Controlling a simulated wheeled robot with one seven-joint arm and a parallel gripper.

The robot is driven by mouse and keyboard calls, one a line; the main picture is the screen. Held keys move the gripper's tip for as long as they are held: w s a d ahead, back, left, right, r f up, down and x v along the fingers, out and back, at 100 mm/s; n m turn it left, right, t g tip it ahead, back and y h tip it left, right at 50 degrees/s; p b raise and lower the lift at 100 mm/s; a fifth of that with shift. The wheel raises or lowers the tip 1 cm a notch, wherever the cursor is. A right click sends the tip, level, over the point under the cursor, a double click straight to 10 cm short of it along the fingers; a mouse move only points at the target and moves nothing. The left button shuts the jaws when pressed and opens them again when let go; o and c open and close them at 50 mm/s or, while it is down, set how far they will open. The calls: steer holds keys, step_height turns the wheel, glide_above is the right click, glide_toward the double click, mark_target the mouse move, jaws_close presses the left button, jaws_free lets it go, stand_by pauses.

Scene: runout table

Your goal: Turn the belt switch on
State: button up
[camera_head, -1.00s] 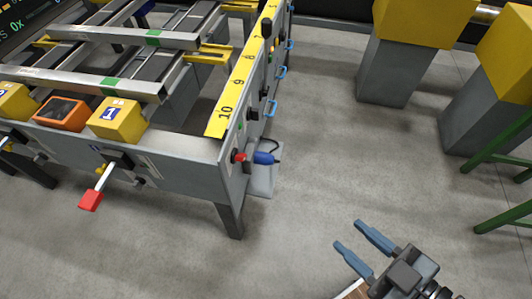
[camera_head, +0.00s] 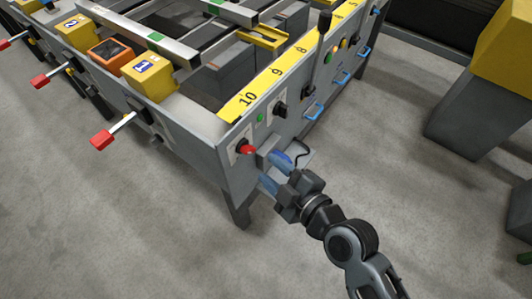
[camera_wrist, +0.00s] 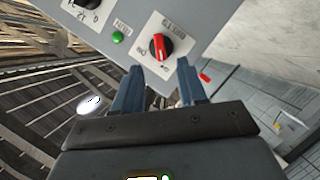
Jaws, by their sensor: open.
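The belt switch is a red rotary knob (camera_wrist: 160,47) on a white plate in the wrist view. The plate's lettering is upside down there; I read "BELTS" on it and what looks like "on". The knob's bar stands roughly upright in that picture. In the head view the red knob (camera_head: 246,148) is on the table's end panel, near the corner. My gripper (camera_wrist: 157,72) is open and empty, its two blue fingers pointing at the panel just short of the knob. In the head view my gripper (camera_head: 274,172) is right of and below the knob.
A green lamp (camera_wrist: 118,37) and a black knob (camera_head: 280,109) are beside the switch. Blue handles (camera_head: 313,111) stick out along the panel. Red-ended levers (camera_head: 103,139) project from the table's left side. Floor around the corner is clear.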

mark_target(251, 152)
steer(key=x, duration=0.7)
steer(key=shift+w+a+p, duration=0.1)
steer(key=shift+p, duration=0.25)
steer(key=shift+c, duration=0.2)
jaws_close()
